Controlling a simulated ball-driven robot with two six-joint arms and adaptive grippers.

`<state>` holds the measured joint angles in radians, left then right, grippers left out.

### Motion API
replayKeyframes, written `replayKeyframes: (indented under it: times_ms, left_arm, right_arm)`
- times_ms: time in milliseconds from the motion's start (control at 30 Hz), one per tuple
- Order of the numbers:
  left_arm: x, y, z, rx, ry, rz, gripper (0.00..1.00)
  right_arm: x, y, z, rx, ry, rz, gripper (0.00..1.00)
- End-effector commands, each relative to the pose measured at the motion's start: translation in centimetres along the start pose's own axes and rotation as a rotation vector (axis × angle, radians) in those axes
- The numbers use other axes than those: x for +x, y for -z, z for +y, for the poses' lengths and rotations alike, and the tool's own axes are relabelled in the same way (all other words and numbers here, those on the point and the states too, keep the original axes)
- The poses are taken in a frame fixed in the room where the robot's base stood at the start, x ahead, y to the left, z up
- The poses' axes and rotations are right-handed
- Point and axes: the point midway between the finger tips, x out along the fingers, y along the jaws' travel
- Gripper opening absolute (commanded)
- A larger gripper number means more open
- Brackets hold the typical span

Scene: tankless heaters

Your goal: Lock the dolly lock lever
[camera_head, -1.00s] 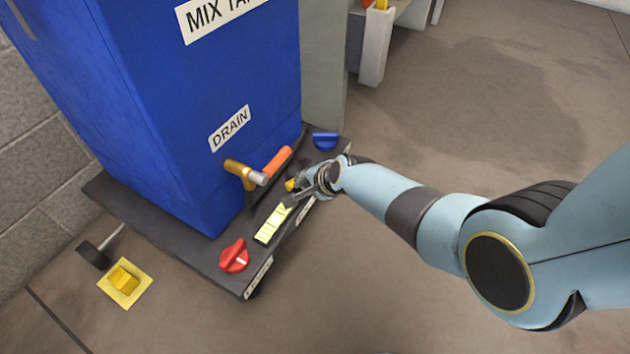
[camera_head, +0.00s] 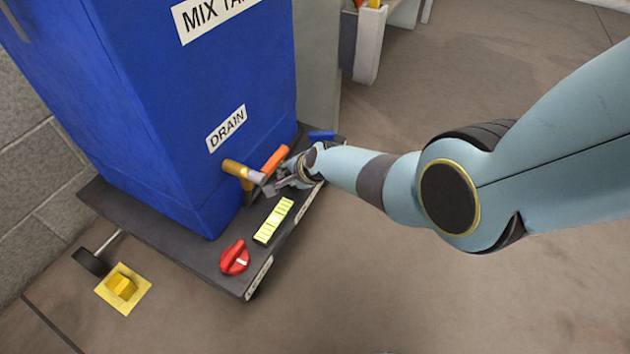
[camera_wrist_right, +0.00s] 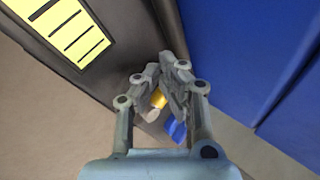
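The dark dolly (camera_head: 150,218) carries the blue tank. A red knob (camera_head: 235,258) sits at its near corner, beside a yellow-green striped plate (camera_head: 273,221). A blue knob (camera_head: 322,136) is at the far end, partly behind my right gripper. My right gripper (camera_head: 272,189) is low over the dolly between plate and blue knob, close to the drain valve. In the wrist view its fingers (camera_wrist_right: 166,82) are close together; a small yellow part (camera_wrist_right: 158,98) shows between or behind them, with the blue knob (camera_wrist_right: 176,131) beyond. Which part is the lock lever is unclear. My left gripper is not in view.
The drain valve (camera_head: 240,171) with an orange handle (camera_head: 274,158) sticks out from the blue tank (camera_head: 175,110) right beside my gripper. A yellow block on a plate (camera_head: 122,288) lies on the floor at left. Open floor lies to the right.

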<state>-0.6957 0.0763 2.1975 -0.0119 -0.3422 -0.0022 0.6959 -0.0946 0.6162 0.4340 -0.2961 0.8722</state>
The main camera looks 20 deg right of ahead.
Motion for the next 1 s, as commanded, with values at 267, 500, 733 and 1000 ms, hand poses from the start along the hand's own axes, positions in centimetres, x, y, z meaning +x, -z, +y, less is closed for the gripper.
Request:
replayKeyframes:
  times_ms: [267, 500, 733, 1000]
  left_arm:
    - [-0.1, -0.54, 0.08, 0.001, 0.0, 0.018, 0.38]
    - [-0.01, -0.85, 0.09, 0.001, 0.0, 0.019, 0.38]
    - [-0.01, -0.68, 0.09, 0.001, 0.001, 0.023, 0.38]
    - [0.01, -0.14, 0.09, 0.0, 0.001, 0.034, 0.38]
  right_arm:
    - [0.41, 0.13, -0.48, 0.0, 0.001, 0.001, 0.0]
    - [0.49, 0.2, -0.68, 0.0, 0.002, 0.001, 0.0]
    - [0.49, 0.21, -0.68, 0.0, 0.002, 0.001, 0.0]
    - [0.39, 0.18, -0.6, 0.0, 0.002, 0.0, 0.0]
